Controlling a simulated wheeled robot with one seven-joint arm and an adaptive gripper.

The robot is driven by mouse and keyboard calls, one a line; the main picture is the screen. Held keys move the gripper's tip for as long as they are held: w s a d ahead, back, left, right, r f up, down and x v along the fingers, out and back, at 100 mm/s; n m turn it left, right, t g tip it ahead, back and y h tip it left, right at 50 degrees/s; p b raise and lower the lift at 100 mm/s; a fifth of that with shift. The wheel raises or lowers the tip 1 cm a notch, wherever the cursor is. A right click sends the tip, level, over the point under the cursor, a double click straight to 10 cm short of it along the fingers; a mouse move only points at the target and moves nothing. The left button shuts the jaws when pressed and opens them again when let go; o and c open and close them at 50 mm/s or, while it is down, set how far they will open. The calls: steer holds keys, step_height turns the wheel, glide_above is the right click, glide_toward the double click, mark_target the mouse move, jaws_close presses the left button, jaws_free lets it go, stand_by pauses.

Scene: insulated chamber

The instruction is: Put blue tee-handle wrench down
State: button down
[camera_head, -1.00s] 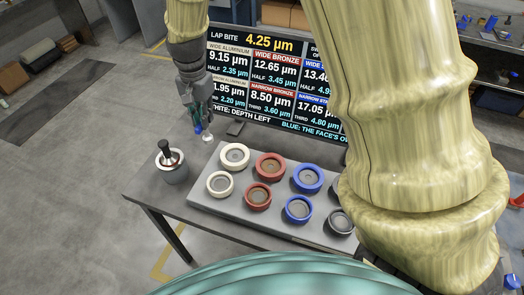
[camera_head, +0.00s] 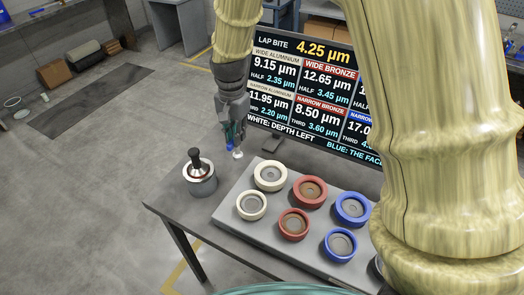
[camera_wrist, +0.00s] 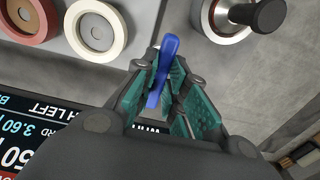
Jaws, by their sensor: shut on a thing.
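The blue tee-handle wrench (camera_wrist: 163,72) is between the teal-padded fingers of my gripper (camera_wrist: 168,85) in the wrist view. Its blue bar sticks out past the fingertips. In the head view my gripper (camera_head: 234,143) points down over the back left of the dark table, and a small bit of the blue wrench (camera_head: 229,146) shows at the fingers. My gripper is shut on the wrench. A small pale round piece shows just below the fingers; I cannot tell whether it belongs to the wrench. Whether the wrench touches the table is unclear.
A grey pot with a black knob (camera_head: 200,178) stands left of my gripper on the table (camera_head: 165,205). A grey tray (camera_head: 228,213) holds several white, red and blue rings. A display board (camera_head: 310,85) stands behind. A small dark block (camera_head: 271,142) lies near my gripper.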

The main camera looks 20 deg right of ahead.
mark_target(237, 155)
steer(key=shift+f+p, duration=1.35)
steer(key=shift+f, duration=3.45)
steer(key=shift+f, duration=0.1)
steer(key=c, duration=1.5)
jaws_free()
steer(key=shift+o, duration=0.2)
steer(key=shift+r+b, duration=1.85)
steer(key=shift+r, duration=4.25)
